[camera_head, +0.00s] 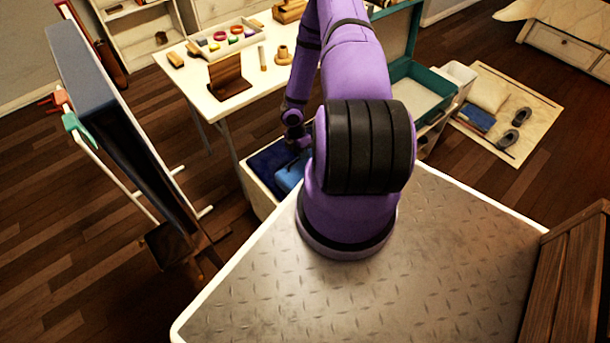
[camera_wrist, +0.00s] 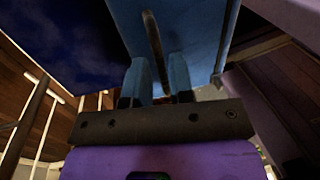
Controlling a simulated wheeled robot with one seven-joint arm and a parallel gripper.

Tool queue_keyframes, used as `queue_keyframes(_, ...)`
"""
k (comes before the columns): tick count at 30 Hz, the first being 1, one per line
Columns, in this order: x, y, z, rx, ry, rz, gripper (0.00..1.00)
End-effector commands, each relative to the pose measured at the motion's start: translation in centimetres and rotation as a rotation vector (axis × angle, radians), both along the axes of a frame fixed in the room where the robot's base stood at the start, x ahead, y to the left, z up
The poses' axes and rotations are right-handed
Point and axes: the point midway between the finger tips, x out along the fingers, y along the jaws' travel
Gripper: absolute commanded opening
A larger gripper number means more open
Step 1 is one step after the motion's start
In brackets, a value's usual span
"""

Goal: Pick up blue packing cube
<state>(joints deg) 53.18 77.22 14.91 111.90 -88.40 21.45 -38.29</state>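The blue packing cube (camera_head: 289,176) lies in a white open bin (camera_head: 254,190) below the table edge, beside dark navy cloth (camera_head: 270,158). My arm hides part of it in the head view. In the wrist view the blue packing cube (camera_wrist: 198,30) fills the top middle, with a dark strap on it. My gripper (camera_wrist: 160,70) is close to the cube. Its two fingers stand apart on either side of the strap, with a gap between them. I cannot tell whether the fingertips touch the cube.
A white table (camera_head: 205,92) with a tray and small wooden items stands behind the bin. An open teal suitcase (camera_head: 415,98) is to the right. A drying rack (camera_head: 110,165) stands left, with floor between. A mat (camera_head: 535,110) lies far right.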

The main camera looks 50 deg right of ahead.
Motion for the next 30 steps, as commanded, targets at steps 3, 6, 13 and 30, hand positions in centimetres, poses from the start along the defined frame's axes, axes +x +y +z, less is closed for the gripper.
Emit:
queue_keyframes(3,-0.3,0.1,-1.5,0.001,0.002,-0.001,0.22)
queue_keyframes(6,-0.4,0.1,-2.3,0.000,0.000,-0.001,0.22)
queue_keyframes(13,-0.5,0.1,-2.6,0.000,0.000,-0.001,0.22)
queue_keyframes(30,-0.5,0.1,-2.5,-0.001,0.000,-0.001,0.00)
